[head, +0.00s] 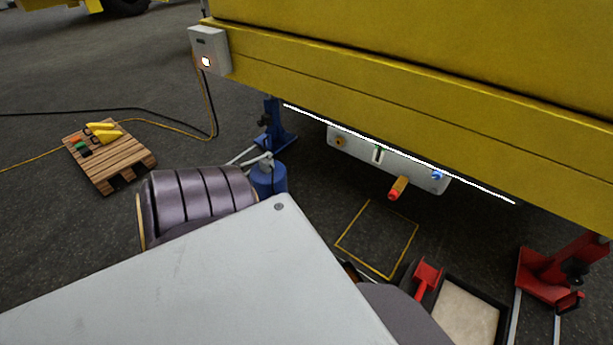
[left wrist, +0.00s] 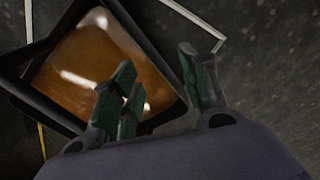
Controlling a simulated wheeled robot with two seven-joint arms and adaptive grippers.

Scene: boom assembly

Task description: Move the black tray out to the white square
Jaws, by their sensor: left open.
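The black tray (left wrist: 150,40) holds a glossy orange-brown liquid and lies on the dark floor in the left wrist view. White floor lines (left wrist: 195,18) form a corner beyond its upper right side. My left gripper (left wrist: 160,85) is open, with its left fingers over the tray's interior and the right finger outside its right rim. The rim shows between them; I cannot tell whether they touch it. My right gripper is not in view.
A yellow boom (head: 430,130) spans overhead. A yellow floor outline (head: 417,240) is empty. A dark tray with pale contents (head: 465,312) and a red scoop (head: 427,277) stand right of my wrist. Red (head: 545,275) and blue (head: 272,130) stands and a wooden pallet (head: 120,168) stand around.

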